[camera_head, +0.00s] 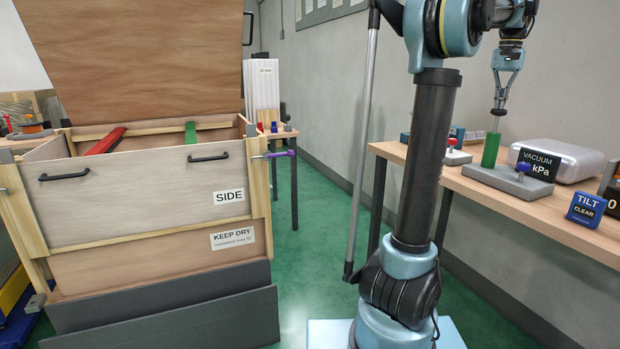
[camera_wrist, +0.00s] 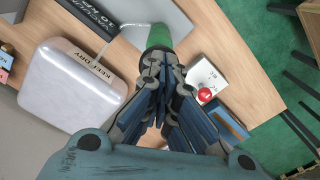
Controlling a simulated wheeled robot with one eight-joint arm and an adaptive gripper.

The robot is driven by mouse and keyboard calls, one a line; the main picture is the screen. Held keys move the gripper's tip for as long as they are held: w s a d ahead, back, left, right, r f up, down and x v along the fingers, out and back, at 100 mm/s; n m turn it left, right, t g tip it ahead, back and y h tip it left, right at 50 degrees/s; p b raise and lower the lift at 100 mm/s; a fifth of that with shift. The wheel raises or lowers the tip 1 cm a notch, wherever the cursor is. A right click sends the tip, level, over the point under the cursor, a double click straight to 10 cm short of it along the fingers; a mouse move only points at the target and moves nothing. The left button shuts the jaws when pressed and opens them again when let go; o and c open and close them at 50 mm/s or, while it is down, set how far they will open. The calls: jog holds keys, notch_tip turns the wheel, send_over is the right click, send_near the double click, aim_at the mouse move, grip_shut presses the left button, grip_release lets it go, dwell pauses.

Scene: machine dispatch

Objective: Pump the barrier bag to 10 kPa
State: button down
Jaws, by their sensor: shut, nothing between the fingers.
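The pump's green upright handle (camera_head: 490,150) stands on a grey base (camera_head: 506,183) on the right-hand bench; it also shows in the wrist view (camera_wrist: 160,37). My gripper (camera_head: 498,108) points down just above the handle, fingers shut and empty. In the wrist view its fingertips (camera_wrist: 165,80) overlap the handle's near end; I cannot tell whether they touch. A black vacuum sign (camera_head: 538,163) stands beside the handle; in the wrist view its small lettering (camera_wrist: 88,14) seems to include "10 kPa". The puffy silver bag (camera_head: 568,155) lies behind it, and a thin tube runs near it.
A blue "TILT CLEAR" box (camera_head: 586,209) sits at the bench's front right. A white block with a red knob (camera_wrist: 204,94) lies close to my gripper. A wooden crate (camera_head: 130,190) with a raised lid stands at left. Green floor lies between crate and bench.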

jog(key=shift+r, duration=3.4)
